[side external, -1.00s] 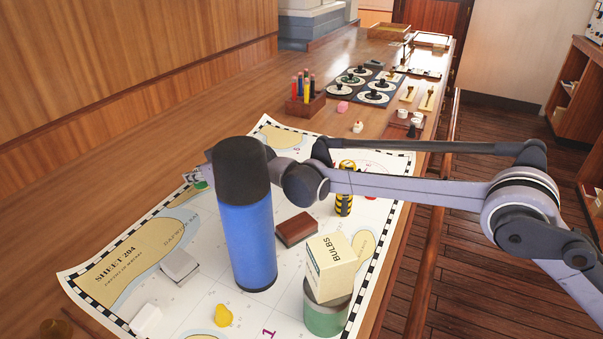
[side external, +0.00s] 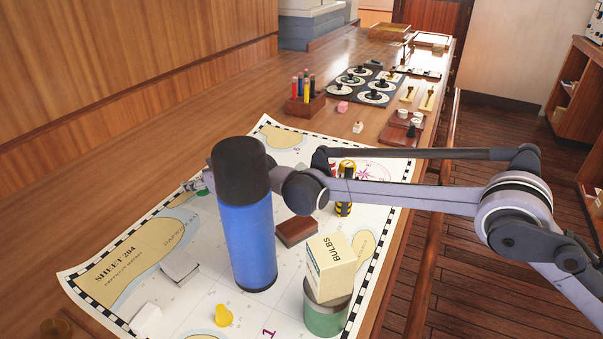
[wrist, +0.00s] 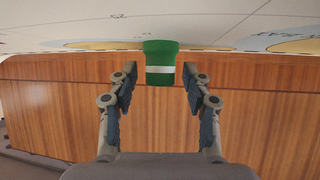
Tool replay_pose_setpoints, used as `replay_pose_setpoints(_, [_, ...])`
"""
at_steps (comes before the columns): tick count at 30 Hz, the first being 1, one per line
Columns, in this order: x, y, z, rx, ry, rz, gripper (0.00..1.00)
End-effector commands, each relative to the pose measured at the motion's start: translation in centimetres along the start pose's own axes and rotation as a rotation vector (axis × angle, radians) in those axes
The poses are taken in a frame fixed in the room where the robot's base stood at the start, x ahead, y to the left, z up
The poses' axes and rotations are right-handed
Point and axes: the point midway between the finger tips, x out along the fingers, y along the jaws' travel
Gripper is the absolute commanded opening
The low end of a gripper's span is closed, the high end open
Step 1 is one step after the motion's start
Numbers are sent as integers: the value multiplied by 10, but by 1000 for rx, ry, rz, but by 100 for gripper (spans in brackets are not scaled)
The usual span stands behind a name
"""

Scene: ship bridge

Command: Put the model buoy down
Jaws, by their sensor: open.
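My gripper (wrist: 160,77) is open, with a visible gap on each side of the buoy. In the side view my gripper (side external: 197,183) is low over the far left part of the chart (side external: 107,238), partly hidden behind a tall blue cylinder with a dark top (side external: 247,225). The buoy is hard to make out there.
A bulbs box (side external: 333,262) sits on a green tin (side external: 326,319). A brown block (side external: 296,230), a grey block (side external: 180,266), a yellow piece (side external: 223,315) and a yellow-black striped buoy (side external: 345,187) are on the chart. A pencil holder (side external: 305,108) stands behind.

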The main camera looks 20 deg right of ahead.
Motion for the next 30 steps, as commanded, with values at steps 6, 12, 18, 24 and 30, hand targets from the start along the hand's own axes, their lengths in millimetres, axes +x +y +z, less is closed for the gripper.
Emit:
replay_pose_setpoints(6, [-18, 0, -1, 0, 0, 0, 49])
replay_pose_setpoints(12, [-46, 0, 0, 0, 0, 0, 49])
replay_pose_setpoints(18, [-75, 0, 0, 0, 0, 0, 49])
replay_pose_setpoints(24, [-101, 0, 0, 0, 0, 0, 49])
replay_pose_setpoints(30, [-117, 0, 0, 0, 0, 0, 52])
